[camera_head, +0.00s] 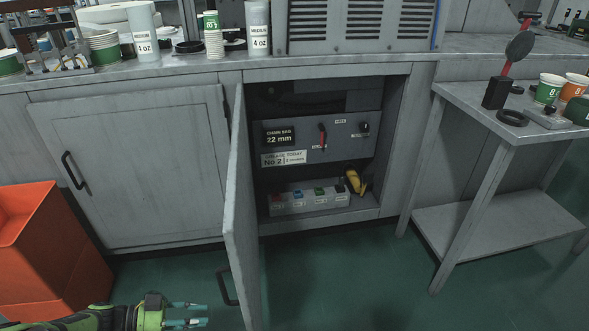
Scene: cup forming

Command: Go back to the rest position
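My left gripper (187,313) is low in the head view, over the green floor, to the left of the open cabinet door (243,215). Its two fingers point right with a gap between them, and nothing shows between them. My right gripper is not in view. The door stands swung out toward me, with a dark handle (227,286) near its lower edge. Inside the cabinet is a grey panel (345,150) with a red lever (322,137), a dark knob (364,128) and labels reading "22 mm" and "No 2".
Below the panel sit a pale block with several coloured parts (310,200) and a yellow item (355,182). An orange bin (45,250) stands at left. A side table (480,105) with cups (548,88) stands at right. The counter above holds stacked cups (103,46). The floor at centre is clear.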

